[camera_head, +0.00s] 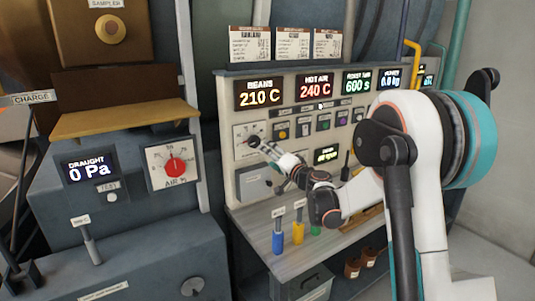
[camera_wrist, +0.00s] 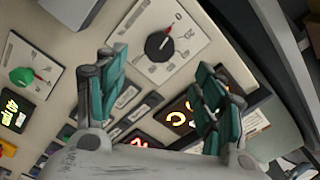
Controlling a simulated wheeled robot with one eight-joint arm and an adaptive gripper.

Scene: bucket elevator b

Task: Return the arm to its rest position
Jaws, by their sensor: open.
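My gripper (camera_head: 268,149) is at the end of my arm, which reaches in from the right toward the control panel (camera_head: 222,110). In the wrist view my gripper (camera_wrist: 163,88) has its two teal-padded fingers spread wide, with nothing between them. A white dial plate with a black knob (camera_wrist: 158,46) and a red pointer lies beyond the fingertips. The same dial plate (camera_head: 242,130) shows at the left of the panel in the head view, partly hidden by my gripper. I cannot tell the exact gap between fingers and knob.
A work shelf (camera_head: 258,217) below the panel holds a blue handled tool (camera_head: 278,240) and a yellow one (camera_head: 298,232). A grey cabinet with a draught display (camera_head: 88,170) and a red air knob (camera_head: 176,167) stands at left. Yellow pipe (camera_head: 412,60) rises behind my arm.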

